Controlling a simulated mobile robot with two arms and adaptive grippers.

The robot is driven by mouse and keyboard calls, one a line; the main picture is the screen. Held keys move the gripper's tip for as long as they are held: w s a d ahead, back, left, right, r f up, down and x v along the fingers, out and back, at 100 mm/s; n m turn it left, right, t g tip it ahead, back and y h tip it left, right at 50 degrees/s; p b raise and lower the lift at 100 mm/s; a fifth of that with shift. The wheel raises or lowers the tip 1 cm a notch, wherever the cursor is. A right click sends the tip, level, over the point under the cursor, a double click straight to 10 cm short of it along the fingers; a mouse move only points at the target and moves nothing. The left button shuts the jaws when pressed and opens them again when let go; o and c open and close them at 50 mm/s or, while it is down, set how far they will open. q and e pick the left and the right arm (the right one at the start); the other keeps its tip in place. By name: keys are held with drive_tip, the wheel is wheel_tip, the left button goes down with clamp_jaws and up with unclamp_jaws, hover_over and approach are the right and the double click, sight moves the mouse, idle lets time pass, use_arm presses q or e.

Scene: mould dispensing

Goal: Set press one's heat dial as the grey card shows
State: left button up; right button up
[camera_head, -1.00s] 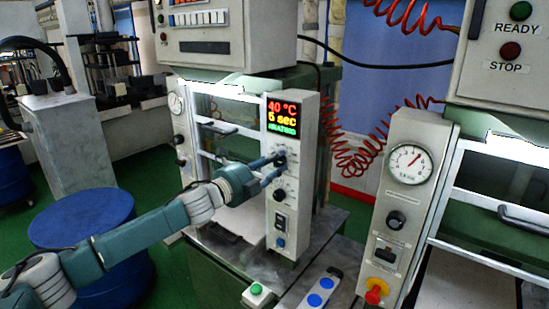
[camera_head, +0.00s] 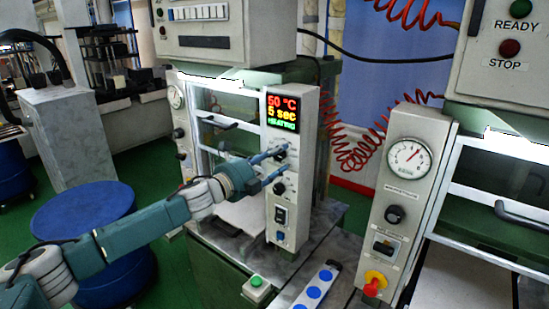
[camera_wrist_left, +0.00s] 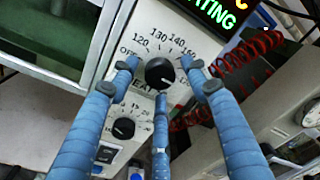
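My left gripper (camera_head: 277,162) is at this dial. Its three blue fingers (camera_wrist_left: 160,70) are spread around the knob, with visible gaps at the sides. My right gripper is not in view. I see no grey card.
A lower black knob (camera_wrist_left: 124,128) sits close below the heat dial. A second press panel with a gauge (camera_head: 409,158) stands at the right. A green button box (camera_head: 256,288) and a blue-dotted strip (camera_head: 314,291) lie in front. A blue drum (camera_head: 83,215) stands at left.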

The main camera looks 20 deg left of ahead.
use_arm(q)
drive_tip(key=shift+r, duration=0.1)
drive_tip(key=v, duration=1.2)
